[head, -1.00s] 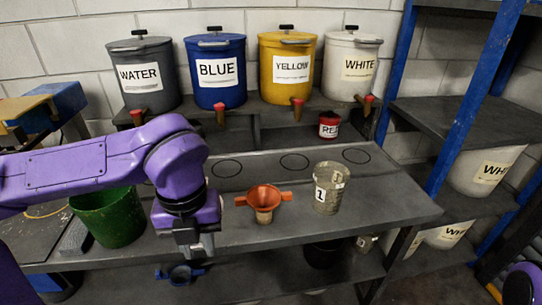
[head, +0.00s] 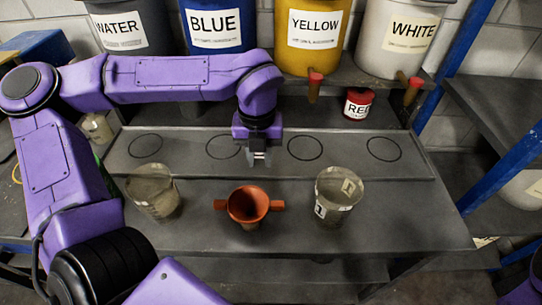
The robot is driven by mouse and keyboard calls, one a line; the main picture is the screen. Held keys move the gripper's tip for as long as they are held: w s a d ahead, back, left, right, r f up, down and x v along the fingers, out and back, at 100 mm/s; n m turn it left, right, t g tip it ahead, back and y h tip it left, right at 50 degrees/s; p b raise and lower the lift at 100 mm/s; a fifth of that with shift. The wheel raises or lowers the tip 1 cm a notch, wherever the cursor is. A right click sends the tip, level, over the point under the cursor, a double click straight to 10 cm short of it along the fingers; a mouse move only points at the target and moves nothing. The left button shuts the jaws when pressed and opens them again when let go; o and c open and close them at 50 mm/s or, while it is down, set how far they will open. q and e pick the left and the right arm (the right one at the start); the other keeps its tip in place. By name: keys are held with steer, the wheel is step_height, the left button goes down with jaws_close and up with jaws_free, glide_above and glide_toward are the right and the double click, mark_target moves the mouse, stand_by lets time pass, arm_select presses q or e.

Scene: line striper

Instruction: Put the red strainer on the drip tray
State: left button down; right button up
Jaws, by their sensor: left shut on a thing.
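The red strainer (head: 248,205) is an orange-red funnel shape with a handle on each side. It is at the middle of the bench, in front of the drip tray (head: 178,166), a long grey strip marked with black circles. My left gripper (head: 260,159) points down over the tray between its two middle circles, behind the strainer and visibly apart from it. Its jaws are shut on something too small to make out. My right gripper is not in view; only a purple part of mine shows at the lower right edge.
A greyish can (head: 153,191) stands left of the strainer and a labelled can (head: 338,195) stands right of it. A red tin (head: 358,104) and large labelled paint buckets, such as the yellow one (head: 311,35), stand behind the tray. A blue rack post (head: 462,62) is at the right.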

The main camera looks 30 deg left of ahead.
arm_select(q)
glide_above(274, 172)
step_height(274, 172, down, 6)
steer(key=shift+s+f+p, duration=0.1)
steer(key=shift+p, duration=0.25)
step_height(274, 172, down, 4)
steer(key=shift+s+r+p, duration=0.15)
steer(key=shift+r+p, duration=0.1)
steer(key=shift+p, duration=0.05)
steer(key=shift+w+f, duration=0.25)
steer(key=shift+w, duration=0.05)
steer(key=c, duration=0.9)
jaws_free()
steer(key=shift+s, duration=0.2)
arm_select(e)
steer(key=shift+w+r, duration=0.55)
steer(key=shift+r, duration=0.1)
arm_select(q)
steer(key=shift+w, duration=0.1)
steer(key=shift+r, duration=0.3)
step_height(274, 172, up, 11)
steer(key=shift+f+b, duration=0.15)
steer(key=shift+b, duration=0.65)
steer(key=shift+r, duration=0.55)
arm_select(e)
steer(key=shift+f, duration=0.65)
